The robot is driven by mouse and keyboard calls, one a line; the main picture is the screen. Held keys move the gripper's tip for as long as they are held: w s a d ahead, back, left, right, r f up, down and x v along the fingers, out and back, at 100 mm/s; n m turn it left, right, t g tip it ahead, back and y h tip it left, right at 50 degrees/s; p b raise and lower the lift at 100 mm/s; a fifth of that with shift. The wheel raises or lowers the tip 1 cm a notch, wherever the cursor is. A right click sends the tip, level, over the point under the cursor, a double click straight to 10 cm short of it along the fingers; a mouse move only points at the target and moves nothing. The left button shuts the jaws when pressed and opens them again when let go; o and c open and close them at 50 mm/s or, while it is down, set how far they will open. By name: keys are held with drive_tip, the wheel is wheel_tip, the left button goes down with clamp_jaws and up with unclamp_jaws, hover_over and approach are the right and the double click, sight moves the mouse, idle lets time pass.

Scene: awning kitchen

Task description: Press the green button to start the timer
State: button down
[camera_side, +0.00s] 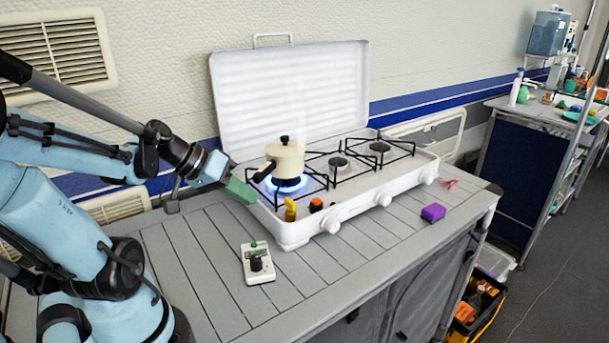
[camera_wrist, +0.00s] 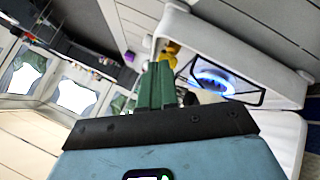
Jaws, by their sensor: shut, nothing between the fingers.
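A small white timer (camera_side: 253,276) lies on the grey slatted counter, in front of the stove's left end. It has a black knob (camera_side: 256,263) and a small green button (camera_side: 253,244) at its far edge. My gripper (camera_side: 241,190) has green fingers that are shut and empty. It is above and behind the timer, beside the stove's left end, apart from the button. In the wrist view the shut green fingers (camera_wrist: 160,85) point up the picture. I cannot make out the timer or button there.
A white stove (camera_side: 360,188) has its lid up. A cream pot (camera_side: 285,160) stands over a lit blue flame (camera_side: 286,185). A yellow object (camera_side: 290,210) and an orange-topped one (camera_side: 315,205) are at its front left. A purple block (camera_side: 433,213) lies right. Counter around the timer is clear.

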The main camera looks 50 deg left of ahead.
drive_tip(key=shift+f, duration=0.1)
drive_tip(key=shift+f, duration=4.25)
drive_tip(key=shift+r, duration=0.1)
drive_tip(key=shift+r, duration=2.35)
